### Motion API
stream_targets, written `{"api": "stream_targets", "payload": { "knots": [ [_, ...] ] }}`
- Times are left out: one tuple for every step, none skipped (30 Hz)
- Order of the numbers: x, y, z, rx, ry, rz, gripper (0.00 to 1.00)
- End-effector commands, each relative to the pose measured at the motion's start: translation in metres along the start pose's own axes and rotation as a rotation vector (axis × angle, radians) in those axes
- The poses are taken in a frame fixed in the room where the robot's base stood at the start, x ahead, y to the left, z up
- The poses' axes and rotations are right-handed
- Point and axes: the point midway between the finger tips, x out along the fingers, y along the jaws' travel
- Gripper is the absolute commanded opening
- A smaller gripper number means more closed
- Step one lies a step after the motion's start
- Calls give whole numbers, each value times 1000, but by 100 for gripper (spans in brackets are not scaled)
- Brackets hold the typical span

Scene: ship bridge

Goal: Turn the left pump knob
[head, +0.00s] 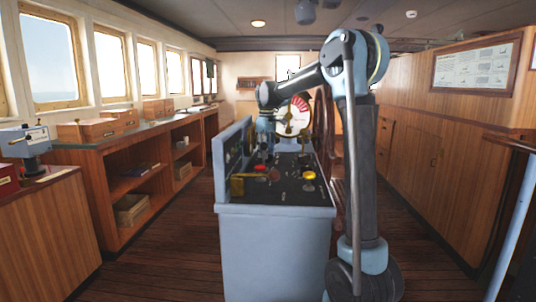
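A blue-grey console (275,250) stands in the middle of the room with a dark control top. On the top are a red knob (260,168), a yellow knob (309,175) on the right and a yellow lever or handle (238,186) at the left edge. I cannot tell which of these is the left pump knob; no label is readable. My arm rises on the right of the console and bends over it. My gripper (265,156) points down over the console's left part, close to the red knob. Its fingers are too small and dark to tell whether they are open.
A raised panel (232,155) borders the console's left side. A wheel (321,118) and a round red-and-white dial (293,116) stand behind it. Wooden shelving (150,180) lines the left wall, and wooden cabinets (430,165) line the right. The floor left of the console is clear.

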Motion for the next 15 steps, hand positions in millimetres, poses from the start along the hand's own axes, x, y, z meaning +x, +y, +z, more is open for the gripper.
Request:
{"api": "stream_targets", "payload": {
  "knots": [
    [0,0,0,0,0,0,31],
    [0,0,0,0,-1,0,31],
    [0,0,0,0,-1,0,31],
    [0,0,0,0,-1,0,31],
    [-1,0,0,0,-1,0,31],
    [-2,0,0,0,-1,0,31],
    [-3,0,0,0,-1,-1,31],
    [-5,0,0,0,-1,-1,31],
    [-9,0,0,0,-1,-1,31],
    [-13,0,0,0,-1,-1,31],
    [-17,0,0,0,-1,-1,31],
    [-23,0,0,0,-1,-1,31],
    [-28,0,0,0,-1,-1,31],
    [-34,0,1,0,-1,-1,31],
    [-41,0,0,0,-1,-1,31]
  ]
}}
